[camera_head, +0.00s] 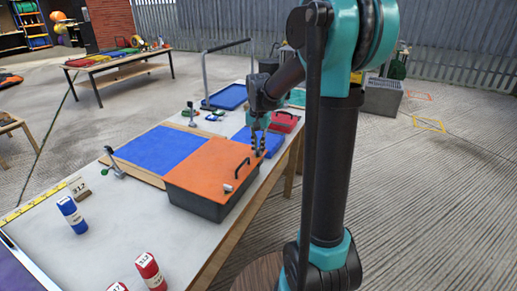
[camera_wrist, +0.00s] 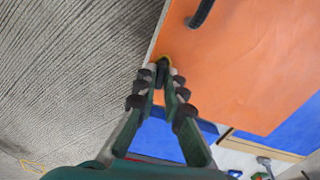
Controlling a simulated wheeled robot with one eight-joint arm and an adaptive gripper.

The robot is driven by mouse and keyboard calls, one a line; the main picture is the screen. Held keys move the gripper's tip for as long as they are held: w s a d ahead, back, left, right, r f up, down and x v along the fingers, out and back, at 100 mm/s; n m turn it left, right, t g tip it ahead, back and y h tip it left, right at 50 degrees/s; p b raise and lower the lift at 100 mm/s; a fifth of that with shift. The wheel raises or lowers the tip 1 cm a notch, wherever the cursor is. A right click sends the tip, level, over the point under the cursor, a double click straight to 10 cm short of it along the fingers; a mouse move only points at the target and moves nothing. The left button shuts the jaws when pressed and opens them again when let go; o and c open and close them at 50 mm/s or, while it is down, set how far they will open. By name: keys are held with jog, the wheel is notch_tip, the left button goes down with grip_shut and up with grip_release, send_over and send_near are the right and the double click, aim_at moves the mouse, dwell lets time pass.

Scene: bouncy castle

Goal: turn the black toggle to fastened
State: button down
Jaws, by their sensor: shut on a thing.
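A dark box (camera_head: 195,205) with an orange lid (camera_head: 205,165) stands on the table. The lid also fills much of the wrist view (camera_wrist: 255,70). My gripper (camera_head: 259,152) points down at the lid's far right edge. In the wrist view my gripper (camera_wrist: 162,68) has its fingertips closed together on the small black toggle (camera_wrist: 162,61), which has a yellowish rim beside it at the lid's edge. The fingertips hide most of the toggle, so its angle cannot be told.
A black handle (camera_head: 243,167) stands up from the lid, close to my gripper. A small pale fitting (camera_head: 228,188) sits at the lid's near edge. A blue panel (camera_head: 155,150), a red case (camera_head: 285,121) and blue and red cylinders are also on the table (camera_head: 110,235).

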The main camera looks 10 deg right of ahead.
jog(key=n, duration=1.2)
jog(key=shift+n, duration=1.9)
jog(key=c, duration=1.6)
grip_release()
